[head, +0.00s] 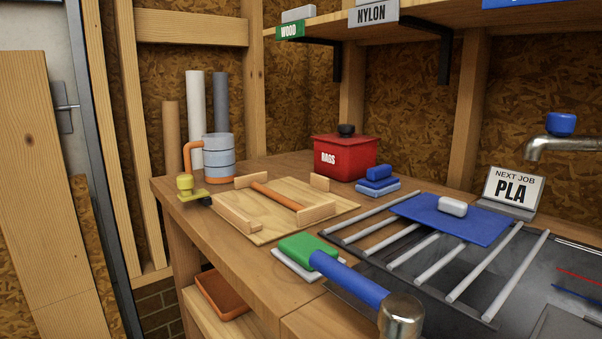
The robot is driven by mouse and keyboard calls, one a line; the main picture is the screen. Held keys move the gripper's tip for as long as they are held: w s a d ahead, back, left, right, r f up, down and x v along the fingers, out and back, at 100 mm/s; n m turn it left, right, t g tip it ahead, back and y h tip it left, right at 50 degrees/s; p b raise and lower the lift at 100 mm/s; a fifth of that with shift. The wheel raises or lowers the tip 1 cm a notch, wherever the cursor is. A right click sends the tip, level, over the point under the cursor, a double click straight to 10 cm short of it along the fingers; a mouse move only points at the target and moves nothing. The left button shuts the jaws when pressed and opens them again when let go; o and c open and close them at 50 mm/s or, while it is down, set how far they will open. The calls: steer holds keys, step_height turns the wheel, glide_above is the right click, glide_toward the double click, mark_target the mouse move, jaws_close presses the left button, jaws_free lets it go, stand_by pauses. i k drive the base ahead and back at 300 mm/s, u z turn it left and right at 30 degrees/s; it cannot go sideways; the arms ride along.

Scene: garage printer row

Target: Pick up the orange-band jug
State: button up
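A pale grey-blue jug (219,158) with thin dark rings stands upright at the far left corner of the wooden workbench (172,192). Its orange handle (187,157) is on its left side. My gripper is not in view.
A wooden tray (268,222) with raised strips and an orange rod lies right of the jug. Grey, white and brown tubes stand behind it. A red RAGS box (345,157), a blue-handled tool (350,281) and a rack of pale rods (475,264) are further right. A shelf overhangs the back.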

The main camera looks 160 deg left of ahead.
mark_target(218, 150)
steer(key=u, duration=0.15)
steer(key=i, duration=0.1)
steer(key=u, duration=5.25)
steer(key=i, duration=1)
steer(key=z, duration=0.05)
steer(key=k, duration=0.5)
steer(key=u, duration=1.2)
steer(key=i, duration=0.8)
steer(key=z, duration=0.45)
